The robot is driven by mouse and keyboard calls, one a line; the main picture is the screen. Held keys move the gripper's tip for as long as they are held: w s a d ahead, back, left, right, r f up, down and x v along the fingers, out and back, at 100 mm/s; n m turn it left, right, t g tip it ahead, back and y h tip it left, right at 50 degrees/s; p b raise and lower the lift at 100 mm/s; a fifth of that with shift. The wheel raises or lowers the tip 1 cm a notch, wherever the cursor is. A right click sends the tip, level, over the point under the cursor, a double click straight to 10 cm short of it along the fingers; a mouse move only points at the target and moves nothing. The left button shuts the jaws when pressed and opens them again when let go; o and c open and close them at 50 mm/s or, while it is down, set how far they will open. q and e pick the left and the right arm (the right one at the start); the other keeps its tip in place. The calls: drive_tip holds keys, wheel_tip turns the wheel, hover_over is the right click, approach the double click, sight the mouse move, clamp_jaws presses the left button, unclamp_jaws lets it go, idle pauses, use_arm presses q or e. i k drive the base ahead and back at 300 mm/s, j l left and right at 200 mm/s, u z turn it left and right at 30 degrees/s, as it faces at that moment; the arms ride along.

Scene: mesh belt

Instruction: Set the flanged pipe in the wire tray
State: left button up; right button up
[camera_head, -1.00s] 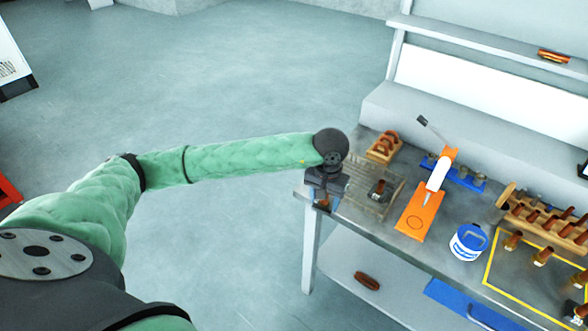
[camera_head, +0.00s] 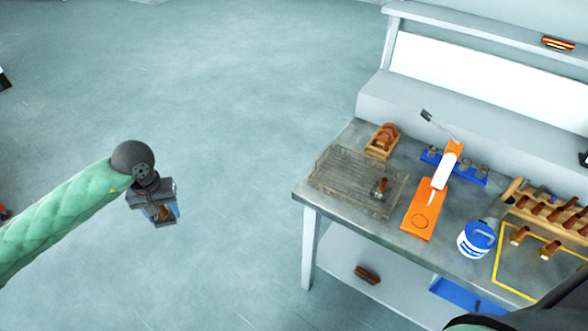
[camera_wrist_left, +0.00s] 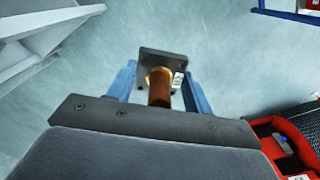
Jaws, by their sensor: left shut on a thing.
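My left gripper (camera_head: 160,212) is shut on a copper-brown flanged pipe and holds it over the open floor, left of and well apart from the table. In the left wrist view the pipe (camera_wrist_left: 160,93) sits between the blue fingers, with its dark square flange (camera_wrist_left: 150,60) beyond the fingertips. The wire tray (camera_head: 335,165) lies on the table's left end. Another flanged pipe (camera_head: 380,187) stands in the right part of the tray; the rest of the tray looks empty. My right gripper is not in view.
An orange stand (camera_head: 424,212) is right of the tray, with a blue-and-white tub (camera_head: 476,240) beyond. A wooden holder (camera_head: 381,147) sits behind the tray. More flanged pipes (camera_head: 519,235) stand in the yellow outline at right. The floor between gripper and table is clear.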

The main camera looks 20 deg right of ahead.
sight(336, 172)
drive_tip(key=i+j+u, duration=0.15)
drive_tip(key=u, duration=0.25)
drive_tip(key=i+u, duration=0.6)
drive_tip(key=u, duration=0.2)
drive_tip(key=i+u, duration=0.25)
drive_tip(key=u, duration=0.2)
drive_tip(key=i+u, duration=0.55)
drive_tip(key=u, duration=0.25)
drive_tip(key=z, duration=0.7)
drive_tip(key=i+j+z, duration=0.1)
drive_tip(key=z, duration=0.65)
drive_tip(key=j+z, duration=0.1)
drive_tip(key=z, duration=0.6)
drive_tip(key=j+z, duration=0.1)
drive_tip(key=z, duration=0.6)
drive_tip(key=j+z, duration=0.15)
drive_tip(key=z, duration=0.55)
drive_tip(key=j+z, duration=0.1)
drive_tip(key=z, duration=0.65)
drive_tip(key=j+z, duration=0.1)
drive_tip(key=z, duration=0.6)
drive_tip(key=k+z, duration=0.1)
drive_tip(key=z, duration=0.6)
